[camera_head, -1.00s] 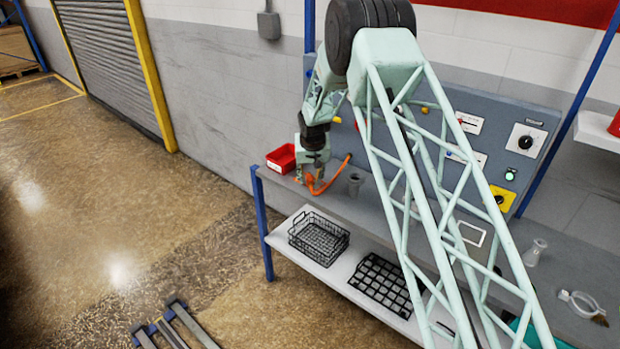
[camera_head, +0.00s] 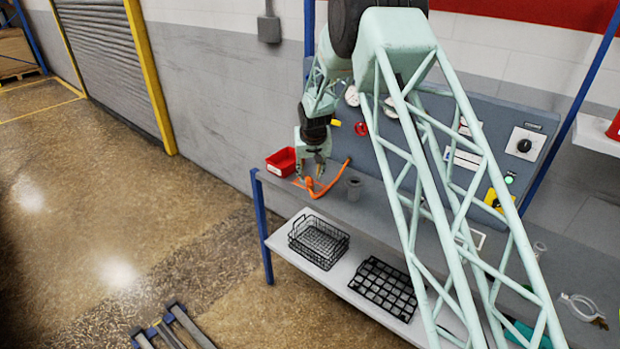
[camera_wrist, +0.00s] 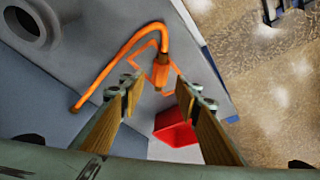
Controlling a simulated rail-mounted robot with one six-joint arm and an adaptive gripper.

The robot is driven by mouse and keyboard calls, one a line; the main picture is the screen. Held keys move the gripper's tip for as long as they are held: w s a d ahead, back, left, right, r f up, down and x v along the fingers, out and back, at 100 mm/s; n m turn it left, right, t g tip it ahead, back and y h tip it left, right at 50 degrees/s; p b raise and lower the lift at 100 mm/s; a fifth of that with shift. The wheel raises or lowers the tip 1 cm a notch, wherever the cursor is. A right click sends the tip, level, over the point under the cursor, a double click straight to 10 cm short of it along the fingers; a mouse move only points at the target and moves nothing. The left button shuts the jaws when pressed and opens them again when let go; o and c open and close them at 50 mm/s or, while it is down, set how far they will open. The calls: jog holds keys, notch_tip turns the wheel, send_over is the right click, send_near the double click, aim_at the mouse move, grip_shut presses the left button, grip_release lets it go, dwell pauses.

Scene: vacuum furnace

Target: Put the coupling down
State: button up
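The coupling (camera_wrist: 160,73) is an orange cylindrical fitting at the end of a curved orange hose (camera_wrist: 119,57). It is at the bench top, by a thin orange outline marked there. In the head view the orange coupling (camera_head: 315,191) shows just below my gripper (camera_head: 311,172). In the wrist view my gripper (camera_wrist: 159,90) is open, its two wooden-looking finger pads wide apart. The coupling shows beyond the gap between the fingertips, and neither pad touches it.
A red bin (camera_head: 281,162) stands close to the gripper at the bench's left end. A grey flanged cup (camera_head: 354,188) stands to the right. Wire baskets (camera_head: 318,241) and a black grid tray (camera_head: 383,288) lie on the lower shelf. A control panel (camera_head: 480,130) backs the bench.

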jog(key=v, duration=0.7)
jog(key=shift+r, duration=0.2)
dwell(0.9)
